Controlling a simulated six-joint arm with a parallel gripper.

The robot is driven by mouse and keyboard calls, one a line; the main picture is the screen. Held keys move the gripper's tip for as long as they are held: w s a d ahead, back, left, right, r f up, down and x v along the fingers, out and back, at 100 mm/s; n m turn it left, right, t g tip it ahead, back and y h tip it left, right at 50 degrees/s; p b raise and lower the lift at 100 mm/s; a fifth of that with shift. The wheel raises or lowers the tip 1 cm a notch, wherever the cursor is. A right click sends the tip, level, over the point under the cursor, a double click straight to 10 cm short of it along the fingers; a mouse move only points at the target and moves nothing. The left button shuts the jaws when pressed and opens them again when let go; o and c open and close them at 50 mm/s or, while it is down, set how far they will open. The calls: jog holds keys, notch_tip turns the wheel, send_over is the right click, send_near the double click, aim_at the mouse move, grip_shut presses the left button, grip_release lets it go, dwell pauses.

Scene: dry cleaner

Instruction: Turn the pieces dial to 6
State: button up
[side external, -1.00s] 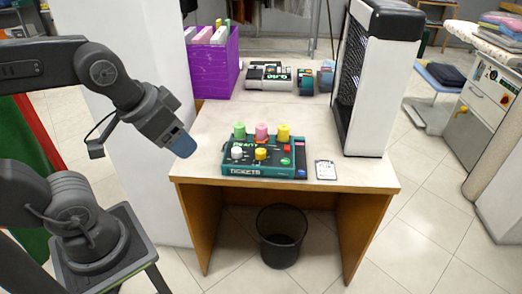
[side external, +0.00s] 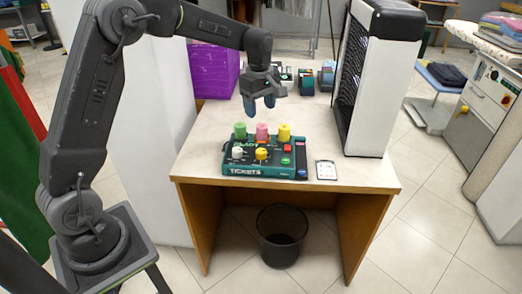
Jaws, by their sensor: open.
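A teal ticket box (side external: 262,171) marked TICKETS sits near the front of the table. Along its back stand a green dial (side external: 240,131), a pink dial (side external: 262,132) and a yellow dial (side external: 284,133). In front of them are a white knob (side external: 237,153) and a smaller yellow knob (side external: 261,154). I cannot tell which one is the pieces dial, and the settings are too small to read. My gripper (side external: 260,104) is open, points down and is empty. It hangs above the back row, close over the pink dial, apparently not touching it.
A small white card (side external: 326,170) lies right of the box. A tall black and white unit (side external: 376,80) stands at the table's right. A purple bin (side external: 213,72) and a dark device (side external: 306,82) are at the back. A black waste basket (side external: 282,236) stands below.

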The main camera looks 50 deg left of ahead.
aim_at(261, 150)
jog(key=f, duration=0.6)
jog(key=w+a+f+n, duration=0.1)
jog(key=f, duration=0.5)
jog(key=f+n, duration=0.1)
jog(key=f, duration=0.5)
jog(key=shift+w+a+g, duration=0.3)
jog(key=shift+w+a, duration=0.1)
jog(key=shift+r, duration=0.1)
jog(key=c, duration=0.9)
